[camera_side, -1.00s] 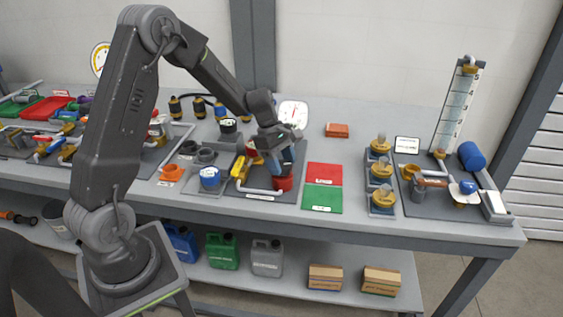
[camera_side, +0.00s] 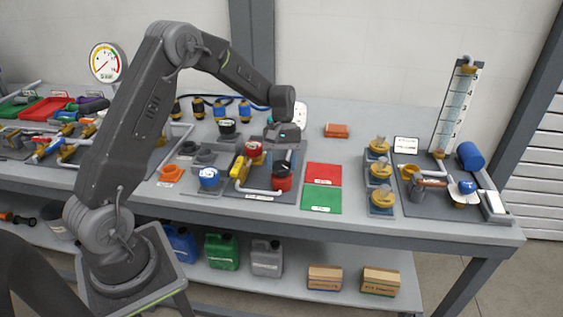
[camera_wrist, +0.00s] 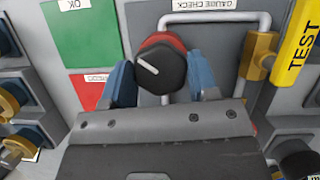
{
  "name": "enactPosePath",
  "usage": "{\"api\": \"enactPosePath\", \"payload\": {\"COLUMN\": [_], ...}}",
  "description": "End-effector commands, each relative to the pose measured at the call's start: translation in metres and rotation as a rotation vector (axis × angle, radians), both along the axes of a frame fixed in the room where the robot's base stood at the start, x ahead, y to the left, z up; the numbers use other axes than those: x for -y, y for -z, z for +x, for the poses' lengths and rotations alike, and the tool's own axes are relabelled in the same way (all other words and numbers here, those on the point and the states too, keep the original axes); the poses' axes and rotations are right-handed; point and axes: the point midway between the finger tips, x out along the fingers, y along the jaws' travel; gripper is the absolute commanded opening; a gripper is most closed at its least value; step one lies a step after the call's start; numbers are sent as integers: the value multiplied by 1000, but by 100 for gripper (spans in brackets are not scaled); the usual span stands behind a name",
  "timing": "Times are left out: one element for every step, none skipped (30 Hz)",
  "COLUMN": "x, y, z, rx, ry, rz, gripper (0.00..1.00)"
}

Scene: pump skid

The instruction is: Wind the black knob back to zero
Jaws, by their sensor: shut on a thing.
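The black knob (camera_wrist: 160,68) has a white pointer line that slants to the upper left in the wrist view. It sits on a red body (camera_side: 281,185) on the grey gauge-check plate (camera_wrist: 225,40); in the side view the knob (camera_side: 282,170) shows dark on top of that body. My gripper (camera_wrist: 162,76) has one blue finger on each side of the knob and is shut on it. In the side view my gripper (camera_side: 283,158) points down at the knob from above. I see no zero mark near the knob in either view.
A yellow TEST handle (camera_wrist: 299,42) and a grey pipe (camera_wrist: 215,20) stand close to the knob. A red-topped valve (camera_side: 254,149) is just left. Red (camera_side: 323,174) and green (camera_side: 321,199) pads lie flat to the right.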

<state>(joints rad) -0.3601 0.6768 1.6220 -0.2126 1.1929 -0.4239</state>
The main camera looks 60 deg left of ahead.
Motion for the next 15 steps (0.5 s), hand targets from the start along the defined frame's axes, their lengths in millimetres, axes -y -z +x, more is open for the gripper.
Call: {"api": "enactPosePath", "payload": {"x": [0, 0, 1, 1, 1, 1, 1, 1, 1, 1, 1, 1, 2, 2, 2], "y": [-1, -1, 0, 0, -1, -1, -1, -1, -1, -1, -1, -1, -1, -1, -1], "z": [1, 1, 1, 1, 1, 1, 1, 1, 1, 1, 1, 2, 2, 2, 1], "rx": [0, 1, 0, 1, 0, 1, 2, 1, 0, 1, 1, 1, 2, 1, 0], "ry": [46, 74, 112, 142, 169, 207, 236, 263, 302, 331, 359, 397, 426, 453, 490], "rz": [1, 1, 1, 1, 0, 1, 1, 0, 1, 1, 0, 1, 1, 0, 1], "gripper": [31, 31, 31, 31, 31, 31, 31, 31, 31, 31, 31, 31, 31, 31, 31]}}
